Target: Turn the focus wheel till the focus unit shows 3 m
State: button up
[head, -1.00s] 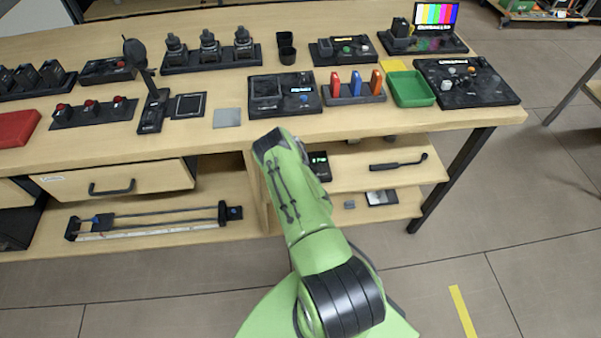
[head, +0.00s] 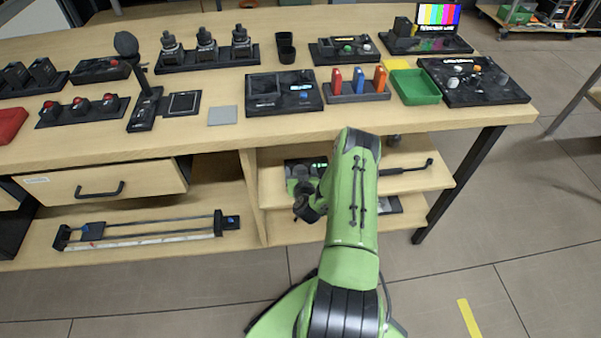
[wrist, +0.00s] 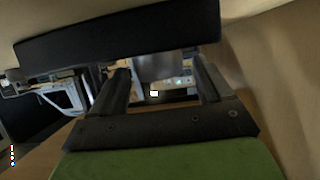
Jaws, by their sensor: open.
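A small dark unit with a lit green display (head: 318,162) sits on the shelf under the bench, left of my arm; its reading is too small to read. I cannot tell for sure that it is the focus unit. In the wrist view my gripper (wrist: 160,72) is open, its two dark fingers apart. A grey rounded part (wrist: 158,64), perhaps the focus wheel, shows between and beyond the fingers, below a dark bar (wrist: 120,38). I cannot tell whether the fingers touch it. In the head view my arm hides most of the gripper.
The bench top (head: 180,143) overhangs the shelf (head: 278,195). A black crank-like tool (head: 405,170) lies on the shelf to the right. A green tray (head: 415,87) and several control panels stand on the bench. A slider rail (head: 150,230) lies on the lower left shelf.

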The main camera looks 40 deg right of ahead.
jog(key=shift+w+d, duration=0.1)
jog(key=c, duration=1)
jog(key=p, duration=0.4)
jog(key=shift+a+r+m+g+h, duration=0.2)
jog(key=shift+r+m+g+h, duration=0.1)
jog(key=shift+m+g, duration=0.1)
jog(key=shift+c, duration=0.2)
jog(key=p, duration=0.2)
jog(key=shift+f+m+g+h+p, duration=0.1)
jog(key=shift+m+g+h+p, duration=0.2)
jog(key=shift+m+h+p, duration=0.1)
jog(key=shift+w+f+p, duration=0.1)
jog(key=shift+f+p, duration=0.1)
jog(key=shift+p, duration=0.1)
jog(key=o, duration=1)
jog(key=shift+o, duration=0.2)
